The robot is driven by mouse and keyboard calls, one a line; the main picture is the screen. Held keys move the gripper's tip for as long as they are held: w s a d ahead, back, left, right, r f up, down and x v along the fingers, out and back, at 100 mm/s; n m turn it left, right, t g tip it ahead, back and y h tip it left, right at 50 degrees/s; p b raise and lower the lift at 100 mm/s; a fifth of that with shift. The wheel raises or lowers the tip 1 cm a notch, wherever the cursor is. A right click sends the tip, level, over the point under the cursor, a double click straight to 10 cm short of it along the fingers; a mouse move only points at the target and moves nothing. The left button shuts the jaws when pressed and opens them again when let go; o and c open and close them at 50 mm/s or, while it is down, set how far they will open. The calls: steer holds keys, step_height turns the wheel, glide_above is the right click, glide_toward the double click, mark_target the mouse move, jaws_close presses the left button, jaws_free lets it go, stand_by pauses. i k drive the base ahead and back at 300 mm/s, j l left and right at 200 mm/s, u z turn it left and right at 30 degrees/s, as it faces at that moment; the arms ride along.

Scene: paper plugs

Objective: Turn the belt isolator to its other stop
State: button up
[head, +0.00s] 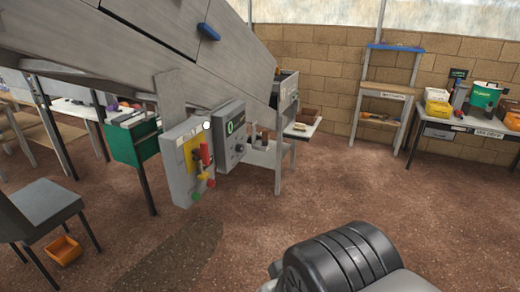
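The belt isolator is most likely the red handle (205,154) on the yellow plate (190,155) of a grey control box (179,178). The box is fixed beneath the sloping grey machine. The handle looks roughly upright, but it is too small to tell which stop it is at. My gripper's fingers are not in view. A black ribbed part and pale links at the bottom right seem to be my own arm, well apart from the box.
A grey box with a dial and display (232,135) hangs beside it. A green bin (132,143) stands left. A dark chair (42,210) and orange tray (64,250) are at lower left. A bench (455,132) stands far right. The brown floor in the middle is clear.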

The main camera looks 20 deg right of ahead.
mark_target(203, 154)
steer(key=i+j+z, duration=0.3)
steer(key=z, duration=0.15)
steer(key=i+j+z, duration=0.45)
steer(key=k+l, duration=0.05)
